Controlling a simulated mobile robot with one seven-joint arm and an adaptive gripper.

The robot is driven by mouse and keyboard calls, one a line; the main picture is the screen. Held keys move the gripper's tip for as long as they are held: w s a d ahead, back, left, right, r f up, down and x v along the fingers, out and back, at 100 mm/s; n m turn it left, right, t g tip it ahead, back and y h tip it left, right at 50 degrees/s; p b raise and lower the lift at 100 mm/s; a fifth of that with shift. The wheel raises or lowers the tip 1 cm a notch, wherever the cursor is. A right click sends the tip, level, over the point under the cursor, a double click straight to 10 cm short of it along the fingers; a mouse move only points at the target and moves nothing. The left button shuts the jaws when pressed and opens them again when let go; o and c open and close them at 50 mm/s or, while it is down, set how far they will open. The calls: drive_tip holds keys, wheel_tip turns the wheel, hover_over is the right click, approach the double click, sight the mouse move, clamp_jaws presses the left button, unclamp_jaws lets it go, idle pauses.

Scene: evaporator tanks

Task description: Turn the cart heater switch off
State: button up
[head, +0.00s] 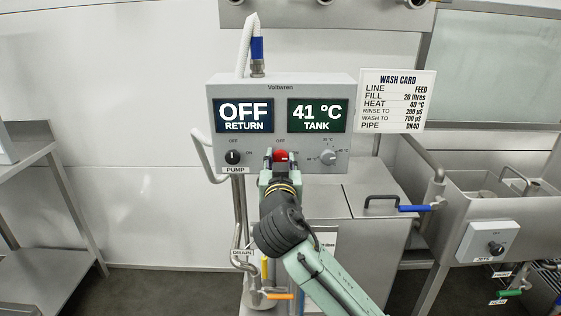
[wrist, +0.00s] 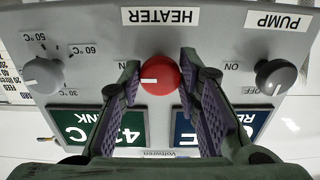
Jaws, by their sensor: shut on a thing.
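The red heater switch (head: 280,155) is a round knob on the lower middle of the grey control box (head: 245,88). It also shows in the wrist view (wrist: 160,77), under an upside-down HEATER label (wrist: 159,17). Its white mark points left in the wrist view, towards an upside-down ON. In the head view an OFF mark is above the knob. My gripper (head: 279,168) is at the front of the box, shut on the knob. In the wrist view its two fingers (wrist: 158,80) stand on either side of the knob.
The black pump knob (head: 232,157) is left of the heater switch, the grey temperature knob (head: 327,157) right of it. Screens read OFF RETURN (head: 243,113) and 41 °C TANK (head: 317,115). A wash card (head: 397,100) hangs at the right. A sink with a jets switch (head: 488,243) stands further right.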

drive_tip(key=shift+c, duration=1)
drive_tip(key=shift+f+n+b, duration=0.15)
drive_tip(key=shift+n+b, duration=0.15)
drive_tip(key=shift+b, duration=0.15)
drive_tip(key=n+b, duration=0.3)
drive_tip(key=n, duration=0.4)
drive_tip(key=shift+b, duration=0.35)
drive_tip(key=n+b, duration=0.1)
drive_tip(key=n, duration=0.4)
drive_tip(key=shift+d+n+b, duration=0.1)
drive_tip(key=shift+n+b, duration=0.2)
drive_tip(key=shift+n, duration=0.1)
drive_tip(key=shift+r+n+b, duration=0.2)
drive_tip(key=shift+n+b, duration=0.35)
drive_tip(key=shift+n, duration=1.65)
